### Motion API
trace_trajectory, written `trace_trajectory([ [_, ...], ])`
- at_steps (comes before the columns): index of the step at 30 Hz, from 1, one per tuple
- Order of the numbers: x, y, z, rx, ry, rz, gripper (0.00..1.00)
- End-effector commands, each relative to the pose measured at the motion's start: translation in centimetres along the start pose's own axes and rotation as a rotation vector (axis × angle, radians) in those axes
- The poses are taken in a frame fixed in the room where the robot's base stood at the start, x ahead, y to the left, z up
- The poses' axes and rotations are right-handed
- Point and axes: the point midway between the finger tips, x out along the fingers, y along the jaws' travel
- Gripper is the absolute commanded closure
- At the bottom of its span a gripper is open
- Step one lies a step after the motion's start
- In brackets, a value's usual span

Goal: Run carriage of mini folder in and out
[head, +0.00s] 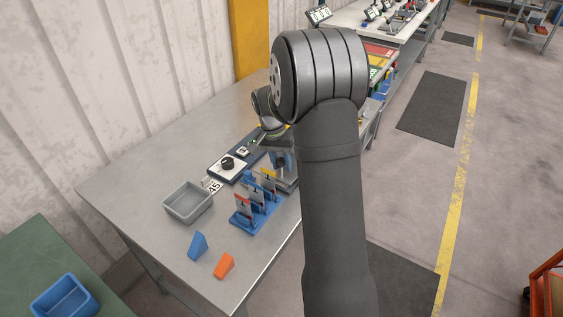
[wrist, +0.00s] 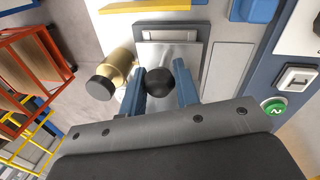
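The mini folder (head: 288,183) stands on the grey bench and is largely hidden behind my arm in the head view. In the wrist view its flat metal plate (wrist: 168,57) sits in a dark frame, with a black ball knob (wrist: 160,81) at its near side. My gripper (wrist: 160,92) shows there as two blue fingers, one on each side of the knob. A small gap seems to show between the knob and each finger, so the gripper looks open around it.
A brass cylinder with a dark cap (wrist: 112,70) is close left of the fingers. A green button (wrist: 275,107) is at right. On the bench are a grey bin (head: 188,203), a blue rack (head: 252,212), a blue wedge (head: 198,246) and an orange wedge (head: 224,266).

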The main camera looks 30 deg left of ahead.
Motion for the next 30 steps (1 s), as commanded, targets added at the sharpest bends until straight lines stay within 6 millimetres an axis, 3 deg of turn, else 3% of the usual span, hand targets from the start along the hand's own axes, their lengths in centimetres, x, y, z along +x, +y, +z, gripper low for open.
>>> trace_trajectory([
  [5,0.0,0.1,-0.5,0.001,0.000,0.000,1.00],
  [12,0.2,1.0,-5.3,0.004,0.001,0.000,1.00],
  [18,0.2,1.5,-7.9,0.001,0.003,-0.001,1.00],
  [28,0.2,1.6,-8.2,0.000,0.002,0.000,1.00],
  [29,0.2,1.6,-8.2,0.000,0.002,0.000,0.70],
  [30,0.2,1.6,-8.2,0.000,0.002,0.000,0.62],
])
